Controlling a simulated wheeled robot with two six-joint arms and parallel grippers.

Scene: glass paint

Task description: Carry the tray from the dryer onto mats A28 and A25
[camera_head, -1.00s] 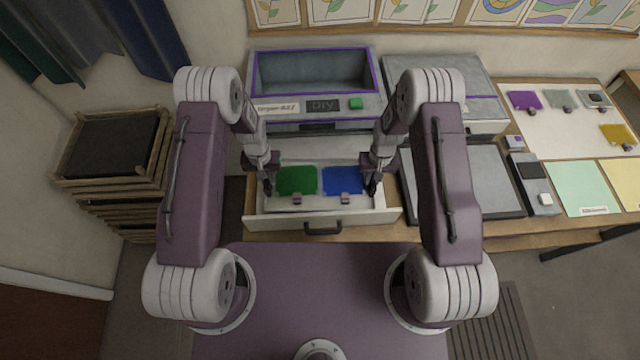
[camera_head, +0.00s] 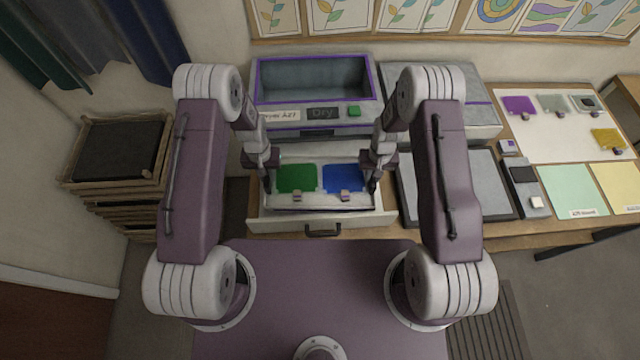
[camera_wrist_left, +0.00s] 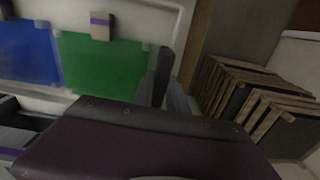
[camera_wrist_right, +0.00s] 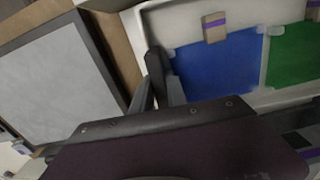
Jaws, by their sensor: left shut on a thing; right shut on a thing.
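The white tray (camera_head: 320,203) is over the open drawer (camera_head: 275,224) of the dryer (camera_head: 315,118), with a dark gap along its front edge. On it lie a green sheet (camera_head: 297,178) and a blue sheet (camera_head: 342,177), each with a small tagged clip at the front. My left gripper (camera_head: 268,186) is shut on the tray's left side, beside the green sheet. My right gripper (camera_head: 374,184) is shut on its right side, beside the blue sheet. A mint mat (camera_head: 573,189) and a yellow mat (camera_head: 617,184) lie far right; their labels are too small to read surely.
A grey panel (camera_head: 460,182) in a dark frame and a small device (camera_head: 527,185) lie between the drawer and the mats. A white board (camera_head: 560,130) with coloured samples lies behind the mats. Wooden racks (camera_head: 115,165) stand at left.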

